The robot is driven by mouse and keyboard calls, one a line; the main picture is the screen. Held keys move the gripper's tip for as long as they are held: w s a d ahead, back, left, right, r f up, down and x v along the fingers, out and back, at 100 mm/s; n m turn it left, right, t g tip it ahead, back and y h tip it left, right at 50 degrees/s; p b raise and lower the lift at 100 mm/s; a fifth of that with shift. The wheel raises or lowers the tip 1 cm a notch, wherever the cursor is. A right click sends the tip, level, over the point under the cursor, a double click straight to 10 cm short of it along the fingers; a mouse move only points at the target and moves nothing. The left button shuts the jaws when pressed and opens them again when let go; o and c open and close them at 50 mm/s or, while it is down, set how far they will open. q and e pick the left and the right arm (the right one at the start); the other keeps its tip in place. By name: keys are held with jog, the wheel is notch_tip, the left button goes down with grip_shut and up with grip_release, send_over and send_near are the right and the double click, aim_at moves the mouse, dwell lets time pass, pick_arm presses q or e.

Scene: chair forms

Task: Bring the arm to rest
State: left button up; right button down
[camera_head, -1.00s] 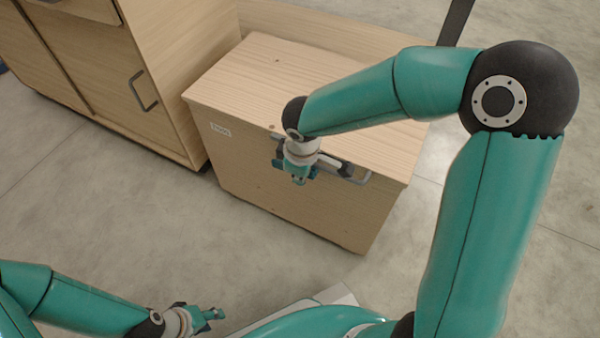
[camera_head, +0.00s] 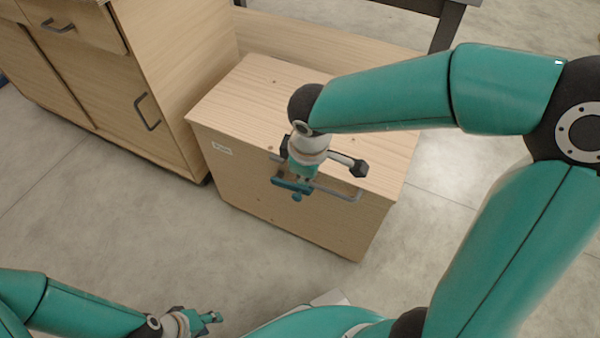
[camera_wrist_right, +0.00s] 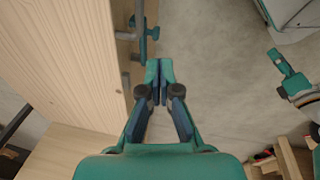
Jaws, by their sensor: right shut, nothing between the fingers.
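My right gripper (camera_head: 292,189) hangs at the front of the wooden box, close to its grey handle (camera_head: 347,194). In the right wrist view the gripper's fingers (camera_wrist_right: 160,72) are together with nothing between them, just right of the box's edge. Whether the gripper touches the handle cannot be told. My right arm reaches in from the right, its forearm over the box. My left gripper (camera_head: 209,318) is low over the floor at the bottom; its fingers are too small to judge. It also shows in the right wrist view (camera_wrist_right: 290,75).
The light wooden box (camera_head: 240,184) stands on the grey floor beside a wooden cabinet (camera_head: 172,85) with dark handles. A dark frame (camera_head: 445,25) stands behind. Bare floor (camera_head: 100,220) lies in front of the cabinet.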

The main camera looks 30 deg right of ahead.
dwell(0.5)
jog(key=s+a+f+m+g+y, duration=0.1)
jog(key=s+a+f+m+y, duration=0.2)
jog(key=f, duration=0.6)
jog(key=s+a+f+m, duration=0.2)
jog(key=s+f+m, duration=0.2)
jog(key=f, duration=0.6)
jog(key=s+a+f+m+g+y, duration=0.1)
jog(key=s+a+f+m+y, duration=0.2)
jog(key=f, duration=0.6)
notch_tip(320, 180, up, 32)
jog(key=m+h+p, duration=0.1)
jog(key=p, duration=3.1)
jog(key=shift+s+d, duration=0.25)
jog(key=shift+s, duration=0.15)
